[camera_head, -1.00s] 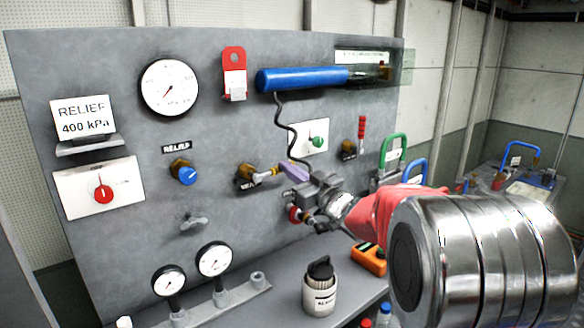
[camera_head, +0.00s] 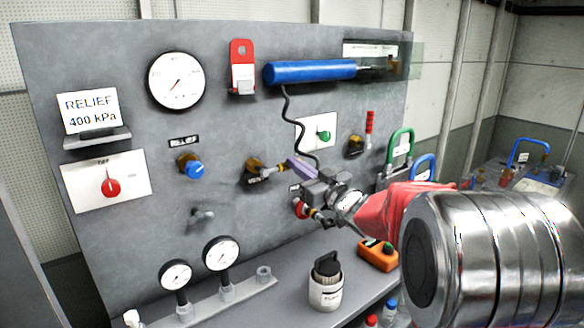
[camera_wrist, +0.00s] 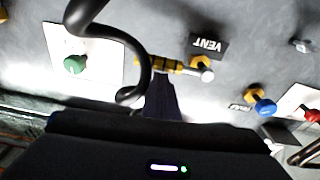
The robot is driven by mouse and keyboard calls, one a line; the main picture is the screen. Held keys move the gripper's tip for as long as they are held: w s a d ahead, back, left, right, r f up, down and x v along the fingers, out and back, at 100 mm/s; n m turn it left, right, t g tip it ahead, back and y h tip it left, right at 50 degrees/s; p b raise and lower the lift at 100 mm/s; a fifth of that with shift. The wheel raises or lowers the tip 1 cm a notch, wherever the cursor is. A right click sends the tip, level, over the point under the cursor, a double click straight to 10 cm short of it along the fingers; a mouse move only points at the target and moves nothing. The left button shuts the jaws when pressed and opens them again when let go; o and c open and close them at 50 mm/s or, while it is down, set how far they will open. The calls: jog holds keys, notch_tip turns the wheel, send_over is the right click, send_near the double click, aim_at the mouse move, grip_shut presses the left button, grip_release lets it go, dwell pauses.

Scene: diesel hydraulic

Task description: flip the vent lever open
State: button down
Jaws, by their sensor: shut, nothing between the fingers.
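The vent valve (camera_head: 252,172) is a brass fitting on the grey panel, with a VENT label (camera_wrist: 207,46) clear in the wrist view. Its lever (camera_head: 272,171) has a yellow section and points right toward my gripper. In the wrist view the lever (camera_wrist: 176,68) lies roughly level, from the brass body leftward to my fingertips. My gripper (camera_head: 295,166) is shut and empty, its purple fingers right at the lever's outer end. In the wrist view the fingers (camera_wrist: 161,82) overlap that end; I cannot tell if they touch it.
A black hose (camera_head: 291,120) hangs from the blue cylinder (camera_head: 310,72) behind my gripper. A red knob (camera_head: 299,209) lies just below it. A blue relief knob (camera_head: 194,170) is to the left. A white bottle (camera_head: 327,284) and orange box (camera_head: 378,255) stand on the shelf.

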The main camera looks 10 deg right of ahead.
jog(key=s+d+r, duration=0.2)
jog(key=s+d, duration=0.2)
jog(key=s, duration=0.6)
jog(key=shift+s+d, duration=0.2)
jog(key=shift+d, duration=0.1)
